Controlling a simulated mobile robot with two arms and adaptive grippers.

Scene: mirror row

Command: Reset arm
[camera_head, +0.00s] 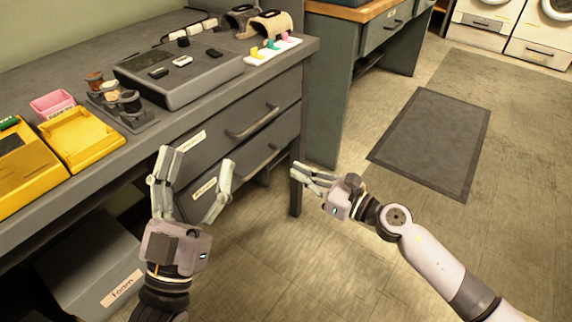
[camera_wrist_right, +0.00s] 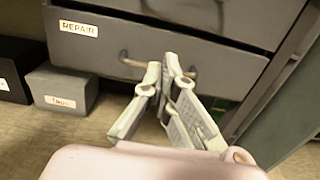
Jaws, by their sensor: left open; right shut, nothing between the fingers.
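My left gripper (camera_head: 196,180) is open and empty in the head view, its fingers spread wide in front of the grey workbench (camera_head: 215,118) drawers. My right gripper (camera_head: 297,175) is shut and empty, to the right of the left one, near the bench's front right leg. In the right wrist view its closed fingertips (camera_wrist_right: 170,66) appear in front of a drawer labelled REPAIR (camera_wrist_right: 110,42). They overlap the drawer's handle in that picture; I cannot tell whether they touch it.
A yellow tray (camera_head: 112,145), a pink box (camera_head: 52,103) and a dark grey device (camera_head: 205,75) are on the benchtop. A grey box (camera_head: 95,270) stands below. A dark mat (camera_head: 433,140) lies on open floor at right.

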